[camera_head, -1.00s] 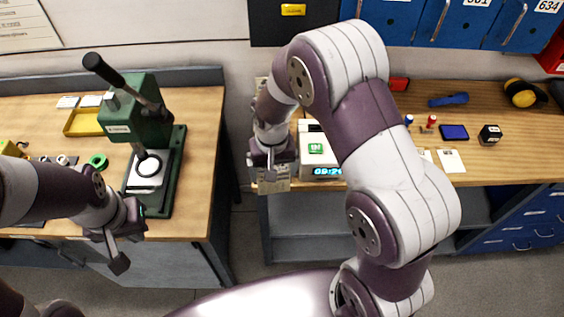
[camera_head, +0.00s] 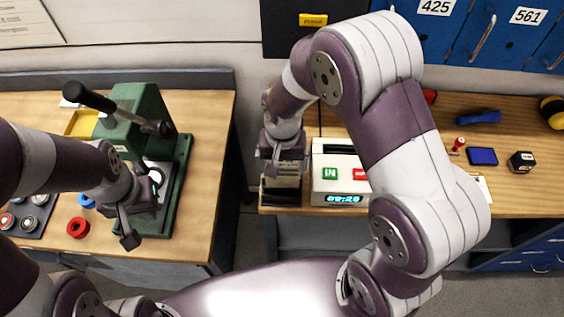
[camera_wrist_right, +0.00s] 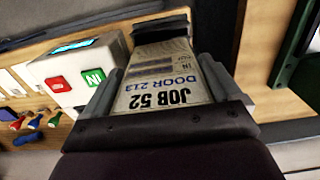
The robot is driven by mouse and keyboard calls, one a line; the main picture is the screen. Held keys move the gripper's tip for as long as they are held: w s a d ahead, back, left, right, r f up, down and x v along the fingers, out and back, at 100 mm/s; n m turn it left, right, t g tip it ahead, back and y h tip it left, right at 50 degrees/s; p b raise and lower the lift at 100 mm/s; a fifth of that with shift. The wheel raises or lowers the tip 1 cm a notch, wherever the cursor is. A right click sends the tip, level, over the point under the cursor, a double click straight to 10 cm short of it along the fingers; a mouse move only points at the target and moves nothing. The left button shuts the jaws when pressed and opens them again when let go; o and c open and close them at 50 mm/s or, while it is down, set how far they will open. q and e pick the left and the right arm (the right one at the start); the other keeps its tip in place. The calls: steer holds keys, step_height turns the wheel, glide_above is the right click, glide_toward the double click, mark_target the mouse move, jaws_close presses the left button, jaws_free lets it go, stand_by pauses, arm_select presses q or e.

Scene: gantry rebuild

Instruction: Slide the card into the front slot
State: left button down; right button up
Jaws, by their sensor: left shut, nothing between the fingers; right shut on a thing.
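My right gripper (camera_head: 284,160) is shut on a pale printed card. In the right wrist view the card (camera_wrist_right: 170,80) reads "JOB 52" and "DOOR 213" and lies between the two fingers (camera_wrist_right: 165,85). Its far end meets a dark block (camera_wrist_right: 160,27); I cannot tell whether it is inside a slot there. In the head view the dark block (camera_head: 281,196) is low at the bench's left end, under the gripper. A white time clock (camera_head: 326,160) with green and red labels stands just right of it. My left gripper (camera_head: 128,232) is shut and empty by the green press.
The green press (camera_head: 182,185) stands on the left bench (camera_head: 212,150), with red and blue rings nearby. A gap separates the benches. Stamps and a blue ink pad (camera_head: 482,156) lie on the right bench. My right arm hides part of it.

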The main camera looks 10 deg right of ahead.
mark_target(282, 176)
steer(key=shift+f+b, duration=0.3)
steer(key=shift+f, duration=0.35)
steer(key=shift+s+a+f+b, duration=0.25)
steer(key=shift+f+b, duration=0.3)
steer(key=shift+b, duration=0.05)
steer(key=shift+s+f+b, duration=0.1)
steer(key=shift+f+b, duration=0.15)
steer(key=shift+b, duration=0.05)
steer(key=shift+w+d+f+b, duration=0.1)
steer(key=shift+w+f+b, duration=0.15)
steer(key=shift+f+b, duration=0.5)
steer(key=shift+f, duration=0.2)
steer(key=shift+s, duration=0.15)
steer(key=o, duration=0.7)
step_height(282, 176, up, 13)
steer(key=shift+f+b, duration=0.15)
steer(key=shift+b, duration=0.65)
